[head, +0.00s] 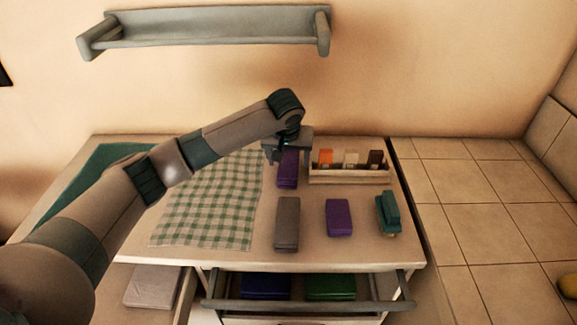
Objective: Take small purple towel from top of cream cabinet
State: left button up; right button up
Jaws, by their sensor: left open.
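The cream cabinet (365,250) stands against the wall with several things on its top. A narrow purple folded towel (288,178) lies at the back middle of the top, left of a small box. A second purple folded piece (339,218) lies nearer the front, right of a grey one. I cannot tell which of the two is the small towel. My left gripper (286,155) is open over the back purple towel and hides its far end. I cannot tell whether the fingers touch it. My right gripper is out of view.
A light box (350,176) with several small packets stands just right of the gripper. A grey folded piece (287,222), a teal brush-like thing (388,212) and a green checked cloth (208,205) share the top. An open drawer (310,306) juts out in front. A shelf (215,27) hangs above.

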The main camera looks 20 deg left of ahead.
aim_at(288, 164)
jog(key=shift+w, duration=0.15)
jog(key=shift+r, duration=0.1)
pick_arm(q)
jog(key=shift+w+f, duration=0.1)
jog(key=shift+f, duration=0.05)
jog(key=shift+p+x, duration=0.85)
jog(key=shift+x, duration=1.3)
jog(key=shift+w+a+f, duration=0.1)
jog(key=shift+a+f, duration=0.05)
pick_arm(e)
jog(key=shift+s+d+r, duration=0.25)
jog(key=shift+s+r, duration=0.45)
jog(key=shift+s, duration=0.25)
